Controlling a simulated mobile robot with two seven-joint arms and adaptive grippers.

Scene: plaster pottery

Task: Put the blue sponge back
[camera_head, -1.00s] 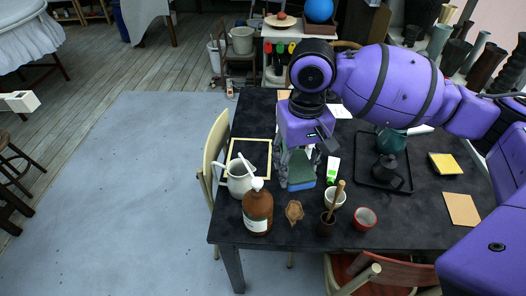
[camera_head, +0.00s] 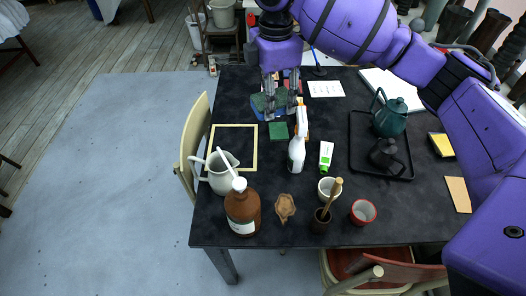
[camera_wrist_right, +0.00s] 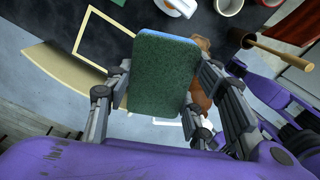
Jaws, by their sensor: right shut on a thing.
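The blue sponge (camera_head: 281,98) has a green scouring face. It is held above the far left part of the dark table, and in the right wrist view the sponge (camera_wrist_right: 166,75) shows its green face with a blue edge. My right gripper (camera_head: 282,114) is shut on it, one finger on each side, also in the right wrist view (camera_wrist_right: 160,100). A flat green square (camera_head: 278,131) lies just in front of the gripper; I cannot tell what it is. My left gripper is not in view.
A white spray bottle (camera_head: 297,152) and a green-white tube (camera_head: 326,155) stand close by. A yellow frame (camera_head: 256,150), a white jug (camera_head: 221,175) and a brown bottle (camera_head: 242,208) are at left. A black tray (camera_head: 357,150) holds a teal pot (camera_head: 390,117).

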